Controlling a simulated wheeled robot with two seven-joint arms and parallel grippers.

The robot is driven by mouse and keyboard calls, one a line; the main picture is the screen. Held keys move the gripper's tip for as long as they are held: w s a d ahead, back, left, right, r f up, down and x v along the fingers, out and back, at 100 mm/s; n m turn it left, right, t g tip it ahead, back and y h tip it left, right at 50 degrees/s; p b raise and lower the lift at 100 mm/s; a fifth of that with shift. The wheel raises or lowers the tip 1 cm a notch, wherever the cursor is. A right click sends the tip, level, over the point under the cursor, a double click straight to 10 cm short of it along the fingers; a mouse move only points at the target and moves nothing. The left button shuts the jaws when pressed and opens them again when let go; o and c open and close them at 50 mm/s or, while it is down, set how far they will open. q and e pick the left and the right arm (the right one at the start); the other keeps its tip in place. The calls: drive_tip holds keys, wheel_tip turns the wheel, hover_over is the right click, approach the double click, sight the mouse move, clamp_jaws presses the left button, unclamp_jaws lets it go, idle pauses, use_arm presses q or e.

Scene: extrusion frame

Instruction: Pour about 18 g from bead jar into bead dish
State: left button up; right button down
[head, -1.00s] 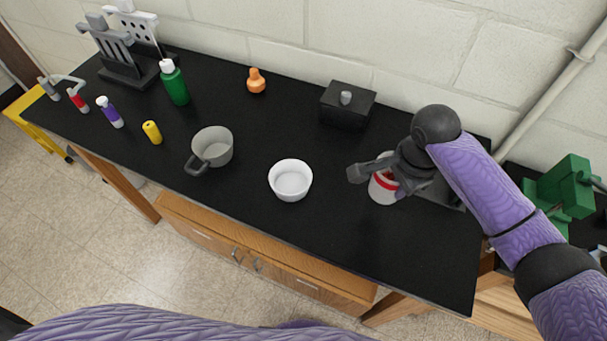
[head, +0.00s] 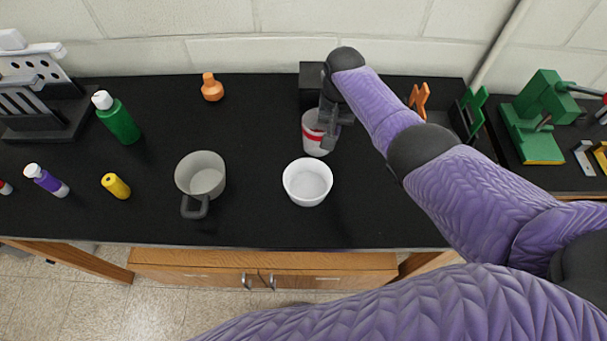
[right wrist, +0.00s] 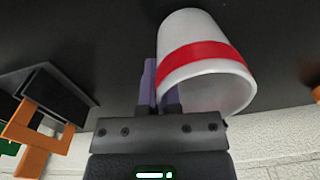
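The white jar with a red band (head: 315,133), taken as the bead jar, is at the right gripper, behind the white dish. My right gripper (head: 330,128) is closed on the jar's side. In the right wrist view the jar (right wrist: 200,60) sits against the narrow-set fingers (right wrist: 162,90), tilted, its rim toward the lower right. Its contents are hidden, and its height above the table is unclear. The round white dish (head: 307,183), taken as the bead dish, stands upright on the table just in front of the jar. No beads show inside it. My left gripper is out of view.
A grey mug (head: 201,177) stands left of the dish on the black table (head: 250,130). A dark box (head: 312,85) is behind the jar. An orange and green holder (head: 470,108) is at the right.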

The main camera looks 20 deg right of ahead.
drive_tip(key=s+r+t+p, duration=0.1)
drive_tip(key=p, duration=0.2)
drive_tip(key=s+a+r+t+h+p, duration=0.1)
drive_tip(key=p, duration=0.3)
drive_tip(key=shift+t, duration=0.4)
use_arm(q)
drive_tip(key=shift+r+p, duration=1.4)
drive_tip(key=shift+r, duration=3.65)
use_arm(e)
drive_tip(key=s+r+t+h+b, duration=0.1)
drive_tip(key=t+b, duration=0.2)
drive_tip(key=s+a+r+t+h+b, duration=0.1)
drive_tip(key=s+t+h+b, duration=0.1)
drive_tip(key=t, duration=0.1)
drive_tip(key=s+a+r+t+h+b, duration=0.1)
drive_tip(key=t+h+b, duration=0.1)
drive_tip(key=t+b, duration=0.1)
drive_tip(key=shift+s+a+r+t+b, duration=0.2)
drive_tip(key=shift+r+t+b, duration=0.1)
drive_tip(key=shift+t+b, duration=0.1)
drive_tip(key=shift+s+a+r+t+h+b, duration=0.15)
drive_tip(key=shift+r+t+h+b, duration=0.15)
drive_tip(key=shift+r+t+h, duration=0.3)
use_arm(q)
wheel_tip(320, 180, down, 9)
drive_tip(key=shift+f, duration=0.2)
use_arm(e)
drive_tip(key=shift+r, duration=0.35)
